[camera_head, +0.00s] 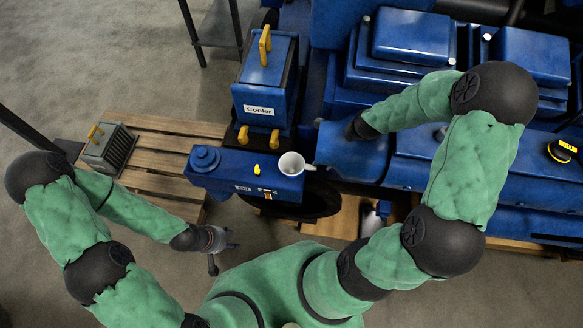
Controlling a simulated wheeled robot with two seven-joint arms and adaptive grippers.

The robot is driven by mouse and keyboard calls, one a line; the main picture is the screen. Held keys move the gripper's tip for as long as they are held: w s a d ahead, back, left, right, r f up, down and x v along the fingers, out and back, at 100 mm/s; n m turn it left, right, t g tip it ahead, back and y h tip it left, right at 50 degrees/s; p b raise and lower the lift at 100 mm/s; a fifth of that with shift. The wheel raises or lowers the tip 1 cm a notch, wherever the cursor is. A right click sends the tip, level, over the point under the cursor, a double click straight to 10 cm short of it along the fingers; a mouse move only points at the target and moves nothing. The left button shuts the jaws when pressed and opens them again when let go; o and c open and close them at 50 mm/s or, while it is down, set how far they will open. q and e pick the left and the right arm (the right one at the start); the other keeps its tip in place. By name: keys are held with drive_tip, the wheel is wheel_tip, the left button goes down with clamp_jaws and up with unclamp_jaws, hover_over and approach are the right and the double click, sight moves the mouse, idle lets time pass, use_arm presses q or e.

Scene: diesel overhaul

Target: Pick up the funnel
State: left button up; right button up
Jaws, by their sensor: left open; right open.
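The funnel (292,164) is white and round-mouthed, with a small tab on its right side. It stands on the right end of the narrow blue engine housing (228,182), mouth up. My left gripper (222,255) is open and empty, in front of and below this housing, to the lower left of the funnel and apart from it. My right arm reaches over the blue engine, its dark wrist ending to the upper right of the funnel. The fingers of my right gripper do not show.
The blue cooler (262,95), with yellow handles, stands behind the housing. A small yellow piece (257,169) is just left of the funnel. A wooden pallet (160,150) at left carries a grey box (108,147). The large blue engine (400,170) fills the right. Bare floor is at lower left.

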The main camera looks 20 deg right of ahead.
sight(298, 169)
drive_tip(key=x, duration=0.6)
drive_tip(key=shift+w+d, duration=0.15)
drive_tip(key=shift+w, duration=0.2)
clamp_jaws()
